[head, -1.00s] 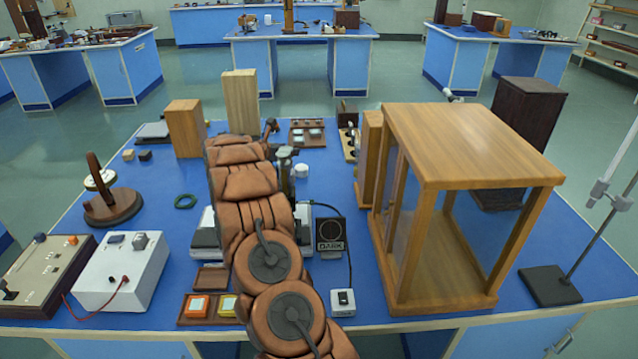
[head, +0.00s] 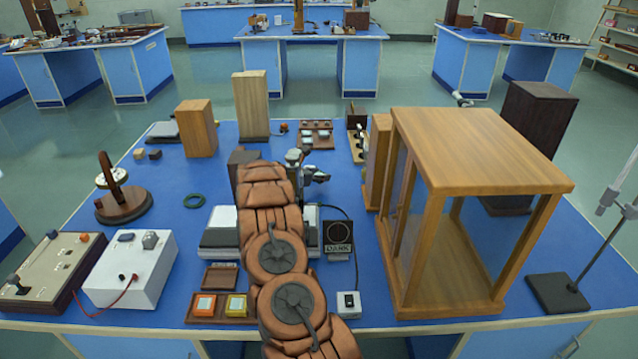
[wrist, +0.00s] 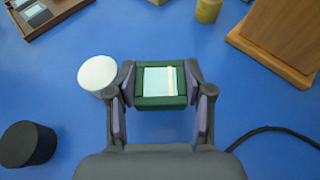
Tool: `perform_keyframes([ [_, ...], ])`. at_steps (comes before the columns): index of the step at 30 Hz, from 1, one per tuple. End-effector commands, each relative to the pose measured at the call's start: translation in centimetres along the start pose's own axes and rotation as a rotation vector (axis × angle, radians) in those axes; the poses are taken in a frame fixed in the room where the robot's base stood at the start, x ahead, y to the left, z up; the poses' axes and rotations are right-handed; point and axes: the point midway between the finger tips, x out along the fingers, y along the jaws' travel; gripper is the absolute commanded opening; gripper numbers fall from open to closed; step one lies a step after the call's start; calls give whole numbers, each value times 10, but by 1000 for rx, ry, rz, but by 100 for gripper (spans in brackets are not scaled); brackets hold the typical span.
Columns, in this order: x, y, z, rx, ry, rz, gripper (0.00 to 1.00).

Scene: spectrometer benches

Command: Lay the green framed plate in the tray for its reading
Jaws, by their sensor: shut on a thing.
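The green framed plate (wrist: 147,101) has a pale face with a light strip. It is between the purple-padded fingers of my gripper (wrist: 160,84) in the wrist view, gripped at its left and right sides, over the blue bench. In the head view my gripper (head: 312,172) is small beyond my arm, and I cannot make out the plate there. A small empty wooden tray (head: 220,277) lies near the front, left of my arm. A pale instrument (head: 220,232) behind it is partly hidden by my arm. I cannot tell which holds the reading place.
A wooden rack (head: 200,318) holds orange and yellow framed plates at the front. A white cylinder (wrist: 98,73) stands close left of my gripper, a black one (wrist: 28,145) farther left.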

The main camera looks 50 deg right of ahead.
Motion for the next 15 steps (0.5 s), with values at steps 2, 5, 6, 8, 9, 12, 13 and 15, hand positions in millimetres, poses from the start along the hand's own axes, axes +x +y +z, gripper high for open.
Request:
perform_keyframes([
  [2, 2, 0, -7, -5, 1, -1, 17],
  [5, 7, -1, -18, -6, 1, -1, 17],
  [6, 8, -1, -22, -6, 1, -1, 17],
  [8, 11, -1, -27, -5, 1, -1, 17],
  [9, 12, -1, -30, -4, 1, -1, 17],
  [12, 14, -1, -35, -2, 1, -2, 17],
  [13, 14, -1, -35, -2, 1, -2, 17],
  [15, 14, -1, -35, -2, 0, -1, 17],
])
